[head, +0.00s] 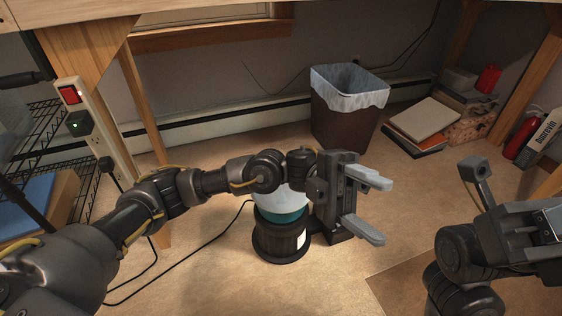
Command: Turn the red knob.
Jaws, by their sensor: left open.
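I cannot make out a clear red knob in the head view. A dark round device (281,241) with a teal band and a pale upper part stands on the floor at the centre. My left arm and gripper hide much of its top and right side. My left gripper (378,211) is in front of the device's right side, with its two pale fingers apart and pointing right, nothing between them. Whether it touches the device is unclear. My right gripper (530,232) is at the right edge, partly cut off; its jaws cannot be read.
A power strip (98,140) with a red lit switch (70,95) is fixed to a table leg at left. A lined bin (342,124), books (425,122), a red canister (488,79) and a fire extinguisher (521,135) stand behind. Cords cross the floor at left.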

